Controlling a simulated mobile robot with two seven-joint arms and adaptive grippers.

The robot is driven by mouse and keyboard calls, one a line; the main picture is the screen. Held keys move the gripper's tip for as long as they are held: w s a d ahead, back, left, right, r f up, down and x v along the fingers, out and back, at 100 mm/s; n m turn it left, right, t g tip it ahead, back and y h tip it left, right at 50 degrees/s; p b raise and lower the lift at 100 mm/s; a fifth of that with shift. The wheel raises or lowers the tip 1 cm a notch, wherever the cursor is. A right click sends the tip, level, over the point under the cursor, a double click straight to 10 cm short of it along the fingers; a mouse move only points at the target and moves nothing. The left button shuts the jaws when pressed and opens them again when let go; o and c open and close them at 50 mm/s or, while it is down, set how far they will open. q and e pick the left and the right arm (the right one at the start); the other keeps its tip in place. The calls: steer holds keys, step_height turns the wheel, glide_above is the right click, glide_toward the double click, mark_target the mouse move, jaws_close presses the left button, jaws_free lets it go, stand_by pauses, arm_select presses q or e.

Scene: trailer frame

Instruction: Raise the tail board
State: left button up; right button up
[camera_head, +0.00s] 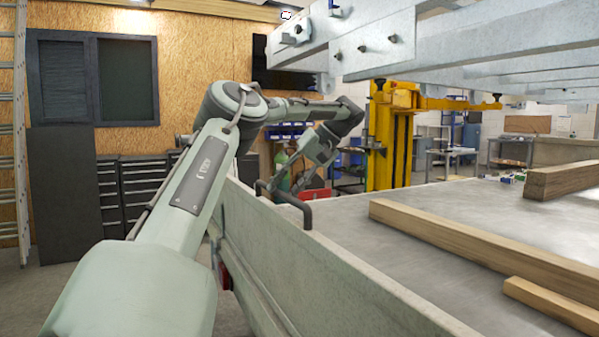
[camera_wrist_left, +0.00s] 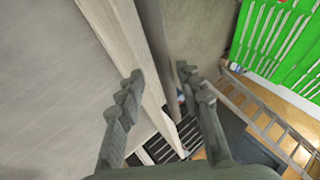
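A grey upright board (camera_head: 300,262), which I take to be the tail board, runs along the edge of the flat trailer bed. My left arm reaches forward along the board's outer side. My left gripper (camera_head: 290,178) points down near the board's far end. In the left wrist view, its two fingers (camera_wrist_left: 158,78) are apart, and a pale board edge (camera_wrist_left: 118,38) passes behind the gap between them. I cannot tell whether the fingers touch it. My right gripper is not in view.
Wooden beams (camera_head: 480,243) lie on the trailer bed (camera_head: 345,212). A galvanized metal frame (camera_head: 375,45) hangs overhead at the right, close above the arm. A yellow lift post (camera_head: 388,145) stands behind. Dark drawer cabinets (camera_head: 145,185) and a ladder (camera_head: 20,130) are at the left.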

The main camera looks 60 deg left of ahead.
arm_select(q)
steer(key=v, duration=1)
steer(key=shift+w+d, duration=0.15)
